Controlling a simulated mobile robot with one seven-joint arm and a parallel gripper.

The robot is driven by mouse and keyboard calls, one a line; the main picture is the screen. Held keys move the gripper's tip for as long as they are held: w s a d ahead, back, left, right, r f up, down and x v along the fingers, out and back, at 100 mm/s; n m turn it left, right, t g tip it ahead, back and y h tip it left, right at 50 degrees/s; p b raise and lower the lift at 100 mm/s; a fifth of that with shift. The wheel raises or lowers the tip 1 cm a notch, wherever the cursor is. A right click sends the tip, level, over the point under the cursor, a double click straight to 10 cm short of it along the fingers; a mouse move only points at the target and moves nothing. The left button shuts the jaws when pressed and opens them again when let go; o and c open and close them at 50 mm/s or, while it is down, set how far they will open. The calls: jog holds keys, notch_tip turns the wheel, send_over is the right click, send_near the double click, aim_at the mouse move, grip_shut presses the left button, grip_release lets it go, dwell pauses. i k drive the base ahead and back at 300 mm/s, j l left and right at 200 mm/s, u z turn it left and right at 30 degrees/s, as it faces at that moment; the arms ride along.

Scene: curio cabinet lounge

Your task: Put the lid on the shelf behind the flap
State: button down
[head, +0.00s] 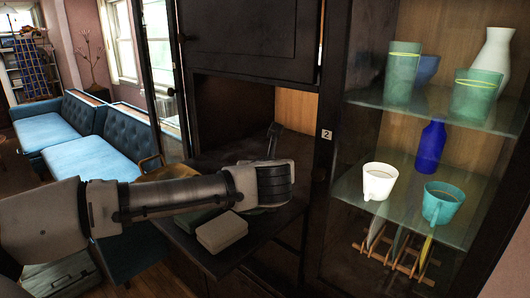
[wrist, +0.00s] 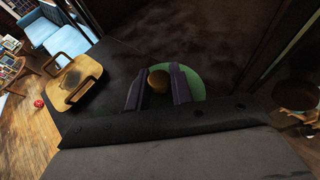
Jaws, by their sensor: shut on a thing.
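My gripper (wrist: 158,82) is shut on the round brown knob (wrist: 159,80) of a green lid (wrist: 194,82). One dark finger is on each side of the knob, and part of the lid is hidden by the fingers. In the head view my gripper (head: 274,141) is over the dark lowered flap (head: 258,244), at the open compartment. My wrist hides most of the lid there. I cannot tell whether the lid touches the surface under it. The shelf behind the flap (head: 235,120) is an open, dark-sided recess with a light wood back, partly hidden by my arm.
A closed dark door (head: 250,38) is above the recess. To the right, glass shelves hold a white mug (head: 380,181), teal mug (head: 441,203), blue bottle (head: 430,146) and green cups. A blue sofa (head: 115,138) stands left.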

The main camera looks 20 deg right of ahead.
aim_at(240, 155)
jog(key=i, duration=1.15)
